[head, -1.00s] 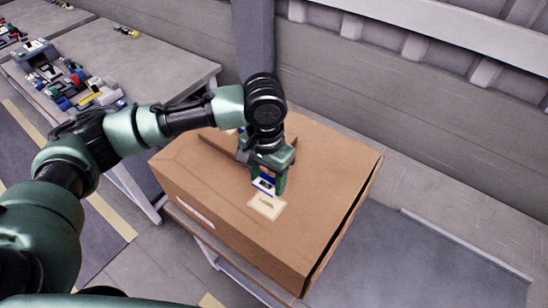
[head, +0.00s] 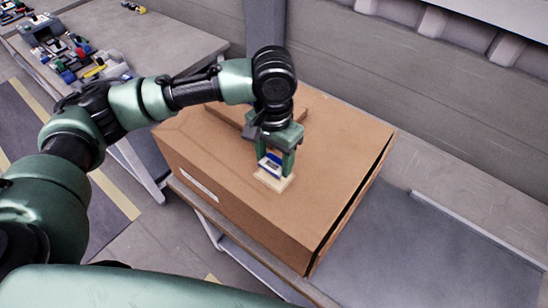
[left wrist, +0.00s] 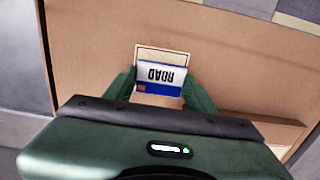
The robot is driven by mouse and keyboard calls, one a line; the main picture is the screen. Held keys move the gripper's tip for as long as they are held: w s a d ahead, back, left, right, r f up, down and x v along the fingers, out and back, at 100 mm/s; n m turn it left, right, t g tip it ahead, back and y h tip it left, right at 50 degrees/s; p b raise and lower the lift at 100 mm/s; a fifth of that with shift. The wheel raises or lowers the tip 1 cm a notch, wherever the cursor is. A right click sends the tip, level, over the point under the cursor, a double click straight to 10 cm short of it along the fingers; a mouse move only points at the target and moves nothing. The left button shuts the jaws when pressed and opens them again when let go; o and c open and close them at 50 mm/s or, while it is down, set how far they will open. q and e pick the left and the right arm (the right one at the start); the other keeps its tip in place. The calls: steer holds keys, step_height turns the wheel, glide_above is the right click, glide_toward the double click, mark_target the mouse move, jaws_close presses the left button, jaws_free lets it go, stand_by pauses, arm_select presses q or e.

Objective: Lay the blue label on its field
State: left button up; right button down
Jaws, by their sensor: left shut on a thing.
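The blue label (head: 270,163), a small card with a blue band and a white part, is between the fingers of my left gripper (head: 274,166). In the left wrist view the label (left wrist: 160,79) reads "ROAD" upside down, with a small orange patch at one corner. My left gripper (left wrist: 158,88) is shut on it. The field (head: 274,181), a pale cream rectangle on the top of the cardboard box, lies under the label. The field (left wrist: 163,53) shows around the label in the left wrist view. I cannot tell whether the label touches it. My right gripper is not in view.
The cardboard box (head: 325,165) stands on a low table. A raised cardboard piece (head: 230,113) lies on its top behind my gripper. A grey table (head: 150,40) with several small coloured things is at the back left. The box top's right side is clear.

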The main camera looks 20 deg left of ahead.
mark_target(274, 163)
arm_select(q)
steer(key=shift+f, duration=1.3)
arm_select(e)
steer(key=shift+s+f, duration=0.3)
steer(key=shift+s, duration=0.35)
arm_select(q)
steer(key=shift+f, duration=0.4)
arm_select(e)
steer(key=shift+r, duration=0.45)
arm_select(q)
steer(key=o, duration=1.6)
steer(key=shift+r, duration=0.15)
